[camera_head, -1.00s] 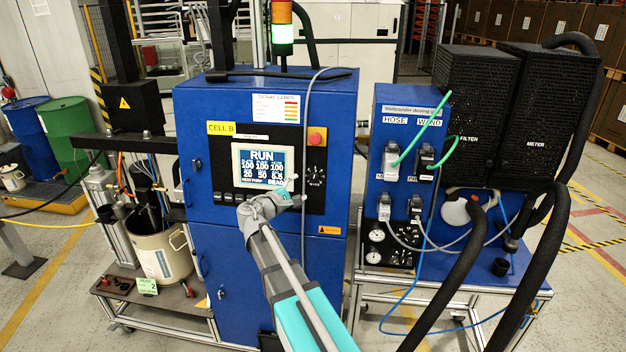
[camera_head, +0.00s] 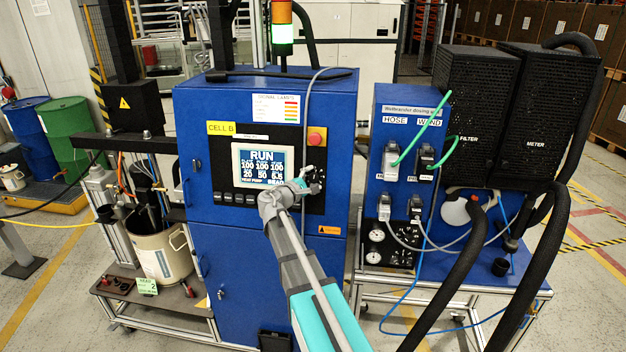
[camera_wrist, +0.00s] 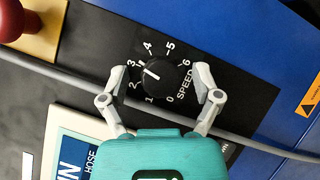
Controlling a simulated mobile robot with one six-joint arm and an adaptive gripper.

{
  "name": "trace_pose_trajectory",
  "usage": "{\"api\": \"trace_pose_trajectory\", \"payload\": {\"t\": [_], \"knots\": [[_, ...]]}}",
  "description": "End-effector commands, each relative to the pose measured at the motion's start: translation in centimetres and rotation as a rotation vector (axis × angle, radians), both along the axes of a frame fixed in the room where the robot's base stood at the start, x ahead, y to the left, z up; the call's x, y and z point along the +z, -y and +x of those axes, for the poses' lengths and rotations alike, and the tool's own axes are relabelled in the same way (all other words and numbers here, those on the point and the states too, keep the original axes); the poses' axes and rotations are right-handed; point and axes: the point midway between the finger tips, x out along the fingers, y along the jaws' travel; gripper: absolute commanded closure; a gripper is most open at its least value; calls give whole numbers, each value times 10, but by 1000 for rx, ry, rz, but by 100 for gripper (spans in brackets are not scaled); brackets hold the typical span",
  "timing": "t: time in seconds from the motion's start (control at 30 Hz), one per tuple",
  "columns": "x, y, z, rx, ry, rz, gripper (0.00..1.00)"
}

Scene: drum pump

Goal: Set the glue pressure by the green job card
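The green job card (camera_head: 147,286) hangs on the low trolley at left; its large figure looks like a 2, the rest is too small to read. The black SPEED knob (camera_wrist: 166,76) has a scale from 0 to 6, and its white pointer is close to 3. My gripper (camera_wrist: 158,84) is open, with one finger on each side of the knob and visible gaps between. In the head view my gripper (camera_head: 306,185) is at the panel, partly covering the knob. The screen (camera_head: 262,166) reads RUN with rows of numbers.
A red button (camera_head: 317,137) sits above the knob. A grey cable (camera_wrist: 70,75) runs down the panel past the knob, behind my fingers. At right, two round gauges (camera_head: 375,247) sit below the hose sockets. Black hoses (camera_head: 530,270) hang at far right.

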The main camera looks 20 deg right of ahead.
Motion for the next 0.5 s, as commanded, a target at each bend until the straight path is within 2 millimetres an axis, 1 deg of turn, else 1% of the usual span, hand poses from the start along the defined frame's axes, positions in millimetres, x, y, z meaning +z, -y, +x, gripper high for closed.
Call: {"api": "trace_pose_trajectory", "payload": {"t": [0.03, 0.07, 0.1, 0.27, 0.4, 0.5], "knots": [[0, 0, 0, 0, 0, 0, 31], [0, 0, 0, 0, 0, 0, 37], [0, 0, 0, 0, 0, 0, 44], [0, 0, 0, 0, 0, 0, 74], [0, 0, 0, 0, 0, 0, 100], [1, 0, 0, -1, 4, 6, 100]]}}
